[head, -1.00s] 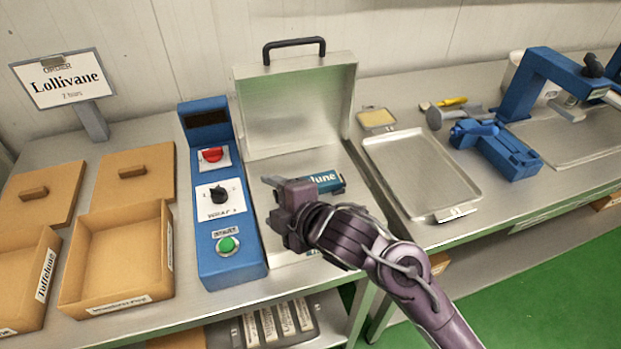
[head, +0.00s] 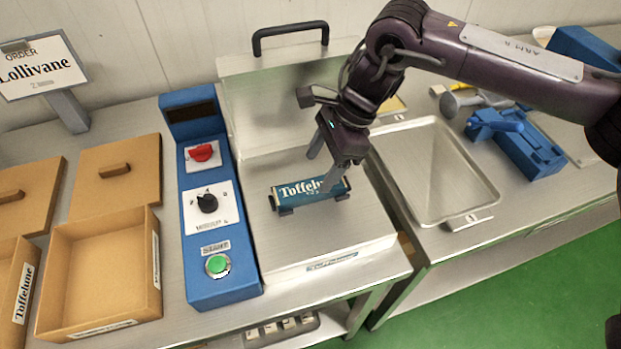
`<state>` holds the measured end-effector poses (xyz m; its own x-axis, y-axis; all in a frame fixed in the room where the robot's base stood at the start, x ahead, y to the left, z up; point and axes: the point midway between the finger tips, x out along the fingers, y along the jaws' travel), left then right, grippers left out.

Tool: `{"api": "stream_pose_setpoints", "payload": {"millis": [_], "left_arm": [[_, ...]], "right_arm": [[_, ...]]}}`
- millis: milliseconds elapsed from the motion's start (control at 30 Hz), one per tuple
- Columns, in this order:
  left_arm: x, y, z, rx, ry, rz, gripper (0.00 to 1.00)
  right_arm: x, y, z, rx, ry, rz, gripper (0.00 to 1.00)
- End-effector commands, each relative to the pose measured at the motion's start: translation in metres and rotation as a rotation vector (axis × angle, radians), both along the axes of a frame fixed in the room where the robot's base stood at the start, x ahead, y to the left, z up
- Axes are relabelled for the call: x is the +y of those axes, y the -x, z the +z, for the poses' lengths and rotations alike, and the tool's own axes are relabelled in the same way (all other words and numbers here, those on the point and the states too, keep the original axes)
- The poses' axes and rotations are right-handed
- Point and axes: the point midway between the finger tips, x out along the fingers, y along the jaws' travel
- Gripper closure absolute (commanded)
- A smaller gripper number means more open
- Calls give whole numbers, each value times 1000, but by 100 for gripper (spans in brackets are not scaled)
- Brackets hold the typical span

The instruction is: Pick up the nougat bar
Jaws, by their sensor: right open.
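The nougat bar (head: 296,191) is in a teal wrapper lettered "Toffelune". It lies across a small holder on the flat bed of the wrapping machine (head: 345,243), whose lid is up. My right gripper (head: 325,172) comes down over the bar from above and behind. Its jaws are open, with the fingertips at the right half of the bar, and part of the lettering is hidden behind a finger. I cannot tell whether the fingers touch the wrapper. My left gripper is not in view.
A blue control box (head: 209,205) with a red switch, black knob and green button stands just left of the machine. Open cardboard boxes (head: 100,270) are further left. A metal tray (head: 437,170) lies on the right bench. The raised lid (head: 250,110) stands behind the gripper.

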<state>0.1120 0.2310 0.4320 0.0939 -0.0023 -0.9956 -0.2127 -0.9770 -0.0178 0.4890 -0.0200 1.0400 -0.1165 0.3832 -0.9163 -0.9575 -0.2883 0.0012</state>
Motion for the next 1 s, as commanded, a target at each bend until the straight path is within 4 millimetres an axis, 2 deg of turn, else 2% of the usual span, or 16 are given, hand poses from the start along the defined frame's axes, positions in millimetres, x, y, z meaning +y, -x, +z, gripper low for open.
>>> {"api": "stream_pose_setpoints", "payload": {"millis": [67, 167, 367, 567, 700, 967, 1000], "left_arm": [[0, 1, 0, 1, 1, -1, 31], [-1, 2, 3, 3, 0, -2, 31], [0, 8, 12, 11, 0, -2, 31], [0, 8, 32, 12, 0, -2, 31], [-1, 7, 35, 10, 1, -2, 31], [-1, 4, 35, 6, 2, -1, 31], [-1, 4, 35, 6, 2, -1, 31]], "right_arm": [[-9, -3, 5, -4, 17, 17, 35], [-9, -3, 0, -1, 21, 25, 35], [-1, -1, -19, -1, 21, 25, 35], [9, -3, -46, 1, 20, 24, 35], [15, -1, -63, -1, 19, 24, 35], [16, -2, -68, -5, 18, 23, 35], [16, -2, -67, -4, 19, 24, 37]]}}
